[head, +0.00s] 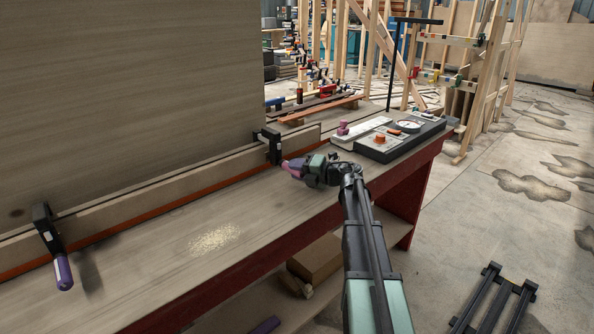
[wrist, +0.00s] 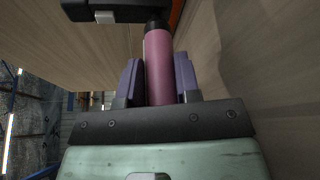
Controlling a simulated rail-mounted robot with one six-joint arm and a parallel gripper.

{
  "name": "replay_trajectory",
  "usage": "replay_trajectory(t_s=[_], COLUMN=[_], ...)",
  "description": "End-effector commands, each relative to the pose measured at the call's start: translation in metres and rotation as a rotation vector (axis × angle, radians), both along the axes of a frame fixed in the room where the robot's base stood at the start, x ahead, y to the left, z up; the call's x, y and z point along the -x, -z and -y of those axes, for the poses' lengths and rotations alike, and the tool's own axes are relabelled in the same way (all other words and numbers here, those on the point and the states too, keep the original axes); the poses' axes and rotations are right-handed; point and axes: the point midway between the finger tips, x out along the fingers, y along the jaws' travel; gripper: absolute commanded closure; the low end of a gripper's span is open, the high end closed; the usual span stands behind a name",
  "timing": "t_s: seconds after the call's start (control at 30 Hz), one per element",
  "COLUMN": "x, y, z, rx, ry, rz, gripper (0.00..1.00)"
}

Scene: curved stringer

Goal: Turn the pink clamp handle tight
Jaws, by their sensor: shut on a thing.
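The pink clamp handle (wrist: 158,65) stands between the two purple fingers of my gripper (wrist: 158,82) in the wrist view. My gripper is shut on it. In the head view the pink handle (head: 291,166) shows only partly at the tip of my gripper (head: 287,170). The black clamp (head: 270,146) it belongs to sits on the wooden strip along the upright panel. The clamp's dark body (wrist: 115,10) also shows at the top of the wrist view. I cannot tell how tight the clamp is.
A second clamp with a purple handle (head: 63,272) sits at the left on the same strip. A dark control box (head: 400,140) with an orange knob stands at the bench's far right end.

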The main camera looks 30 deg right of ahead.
Motion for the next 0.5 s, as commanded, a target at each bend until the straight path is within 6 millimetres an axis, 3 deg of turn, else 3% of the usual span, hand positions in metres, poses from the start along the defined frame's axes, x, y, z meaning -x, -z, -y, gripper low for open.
replay_trajectory(t_s=[0.13,0.17,0.3,0.5], x=[0.0008,0.0008,0.0006,0.0003], y=[0.0005,0.0005,0.0003,0.0002], z=[-0.0003,-0.0003,-0.0002,-0.0001], rx=[0.000,0.000,0.001,0.000], ry=[-0.001,-0.001,-0.001,0.000], rz=[-0.002,-0.002,-0.001,0.000], gripper=[0.93,0.67,0.45,0.44])
